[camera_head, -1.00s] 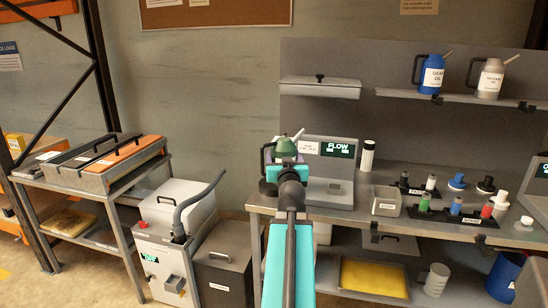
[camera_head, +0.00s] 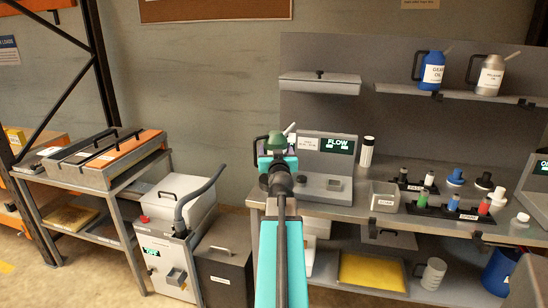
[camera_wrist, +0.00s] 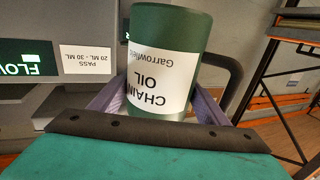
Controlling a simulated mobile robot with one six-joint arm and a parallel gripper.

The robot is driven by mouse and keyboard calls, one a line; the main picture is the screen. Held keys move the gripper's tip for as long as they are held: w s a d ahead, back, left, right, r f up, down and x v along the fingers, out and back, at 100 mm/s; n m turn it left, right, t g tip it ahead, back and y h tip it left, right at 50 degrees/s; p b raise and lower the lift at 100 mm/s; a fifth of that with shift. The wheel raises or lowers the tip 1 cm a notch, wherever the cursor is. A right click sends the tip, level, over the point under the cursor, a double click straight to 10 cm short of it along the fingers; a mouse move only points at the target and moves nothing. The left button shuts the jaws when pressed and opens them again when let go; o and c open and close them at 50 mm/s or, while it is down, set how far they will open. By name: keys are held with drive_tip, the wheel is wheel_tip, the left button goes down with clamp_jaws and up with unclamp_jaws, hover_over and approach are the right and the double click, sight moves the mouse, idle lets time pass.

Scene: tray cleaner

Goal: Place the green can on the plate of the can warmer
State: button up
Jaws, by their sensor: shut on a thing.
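The green can (camera_head: 276,143) has a dark handle and a pale spout. In the wrist view the can (camera_wrist: 172,40) shows a white "CHAIN OIL" label, upside down in the picture. My gripper (camera_wrist: 157,105) is shut on the can, with lavender pads on both sides of it. In the head view my gripper (camera_head: 277,158) and arm hide the can's lower part. The can is in front of the bench's left end. I cannot surely pick out the can warmer's plate. A grey unit with a green display (camera_head: 540,167) is cut off at the right edge.
The grey "FLOW" unit (camera_head: 324,184) stands just right of the can. Bottles in holders (camera_head: 440,205) and a grey bin (camera_head: 384,195) crowd the bench. Blue (camera_head: 431,72) and grey (camera_head: 491,74) oil cans stand on the shelf. A grey machine (camera_head: 172,262) with a hose stands left.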

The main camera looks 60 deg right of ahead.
drive_tip(key=shift+w+d+r, duration=0.15)
drive_tip(key=shift+w+d, duration=0.1)
drive_tip(key=shift+w, duration=0.2)
drive_tip(key=shift+f+b, duration=0.75)
drive_tip(key=shift+f, duration=1.1)
drive_tip(key=shift+f, duration=0.1)
drive_tip(key=o, duration=1.9)
drive_tip(key=shift+w, duration=0.1)
drive_tip(key=shift+b+v, duration=0.3)
drive_tip(key=shift+v, duration=2.8)
drive_tip(key=shift+f+b, duration=0.15)
drive_tip(key=shift+b, duration=0.2)
drive_tip(key=shift+a+b, duration=0.1)
drive_tip(key=shift+b, duration=0.55)
